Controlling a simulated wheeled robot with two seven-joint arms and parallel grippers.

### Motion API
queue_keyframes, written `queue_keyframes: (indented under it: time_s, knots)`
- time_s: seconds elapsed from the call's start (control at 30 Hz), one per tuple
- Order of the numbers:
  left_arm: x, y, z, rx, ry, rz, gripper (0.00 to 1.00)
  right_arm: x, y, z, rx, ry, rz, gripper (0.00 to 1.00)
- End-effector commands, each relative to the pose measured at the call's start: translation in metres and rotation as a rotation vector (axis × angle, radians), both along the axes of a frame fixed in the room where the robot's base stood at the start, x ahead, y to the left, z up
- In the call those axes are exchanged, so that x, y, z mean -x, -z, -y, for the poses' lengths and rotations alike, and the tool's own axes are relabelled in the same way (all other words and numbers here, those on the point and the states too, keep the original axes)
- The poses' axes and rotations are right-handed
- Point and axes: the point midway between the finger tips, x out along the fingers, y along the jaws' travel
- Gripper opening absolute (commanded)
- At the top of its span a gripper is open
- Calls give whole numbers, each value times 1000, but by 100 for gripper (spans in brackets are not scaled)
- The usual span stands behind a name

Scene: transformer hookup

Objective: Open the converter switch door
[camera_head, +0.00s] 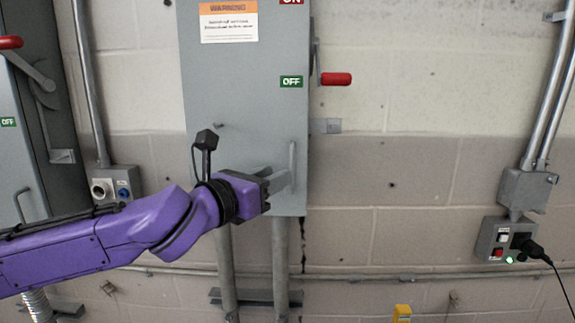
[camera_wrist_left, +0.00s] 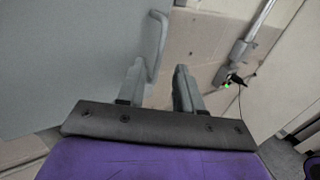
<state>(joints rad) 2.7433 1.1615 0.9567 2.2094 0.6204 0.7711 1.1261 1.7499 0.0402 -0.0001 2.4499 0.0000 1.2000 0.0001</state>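The converter switch box is a tall grey cabinet (camera_head: 245,95) with an orange warning label, and its door looks shut. A thin vertical handle (camera_head: 291,160) sits at the door's lower right edge. It also shows in the left wrist view (camera_wrist_left: 158,45). My left gripper (camera_head: 284,179) is at this handle, its fingers open. In the left wrist view my left gripper (camera_wrist_left: 158,84) has one finger on each side of the handle's line; whether the handle is between the tips or just beyond them I cannot tell. My right gripper is not in view.
A red-gripped lever (camera_head: 335,79) sticks out from the box's right side, by the green OFF label (camera_head: 291,81). Another grey cabinet (camera_head: 20,150) stands at the left. A small control box (camera_head: 505,240) with a plugged cable is on the right wall. Wall between is clear.

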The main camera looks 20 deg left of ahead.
Motion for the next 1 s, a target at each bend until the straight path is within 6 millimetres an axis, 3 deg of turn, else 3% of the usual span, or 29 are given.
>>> queue_keyframes:
  time_s: [0.2,0.57,0.7,1.0]
  knots:
    - [-40,-1,13,-4,-1,-3,35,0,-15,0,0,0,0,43]
    - [-50,1,16,-2,-1,0,35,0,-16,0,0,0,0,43]
    - [-50,1,16,-2,-1,0,0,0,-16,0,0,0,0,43]
    - [-50,1,16,-3,-1,-1,0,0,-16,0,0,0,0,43]
